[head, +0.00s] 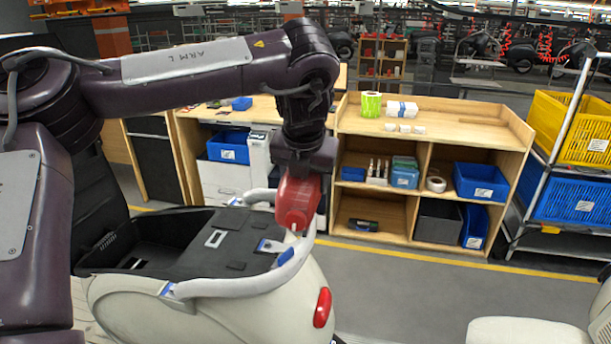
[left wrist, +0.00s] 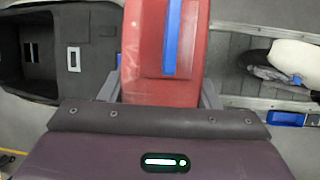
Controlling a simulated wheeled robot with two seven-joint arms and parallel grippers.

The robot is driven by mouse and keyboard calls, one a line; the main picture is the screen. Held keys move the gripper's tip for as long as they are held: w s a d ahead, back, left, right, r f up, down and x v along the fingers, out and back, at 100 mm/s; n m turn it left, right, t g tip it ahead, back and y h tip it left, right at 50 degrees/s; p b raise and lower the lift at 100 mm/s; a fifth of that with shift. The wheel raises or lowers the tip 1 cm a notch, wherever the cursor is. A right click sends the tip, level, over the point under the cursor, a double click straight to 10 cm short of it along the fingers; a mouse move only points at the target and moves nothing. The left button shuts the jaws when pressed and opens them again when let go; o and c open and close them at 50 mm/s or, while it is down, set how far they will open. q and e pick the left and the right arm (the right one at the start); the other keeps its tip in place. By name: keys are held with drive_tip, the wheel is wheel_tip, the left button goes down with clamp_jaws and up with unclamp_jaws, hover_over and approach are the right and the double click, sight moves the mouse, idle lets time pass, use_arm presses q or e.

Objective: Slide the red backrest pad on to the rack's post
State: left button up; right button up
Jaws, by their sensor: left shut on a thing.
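The red backrest pad (head: 297,203) hangs upright below my left gripper (head: 301,176) in the head view, at the rear end of the scooter's pale tubular rack (head: 235,287). My left gripper is shut on the pad. In the left wrist view the red pad (left wrist: 188,55), with a blue strip along it, sits between the two grey fingers (left wrist: 162,92). The pad's lower end is close over the rear of the rack. The post is hidden or not clearly made out there, so I cannot tell whether pad and post touch. My right gripper is not in view.
The cream scooter body (head: 285,298) has a dark open compartment (head: 140,250) to the left. A wooden shelf unit (head: 440,140) with bins stands behind. A cart with a yellow crate (head: 575,128) is at the right. Grey floor lies between scooter and shelves.

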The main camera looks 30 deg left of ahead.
use_arm(q)
drive_tip(key=o, duration=1.3)
drive_tip(key=v, duration=0.8)
drive_tip(key=shift+b, duration=0.4)
drive_tip(key=shift+f, duration=0.1)
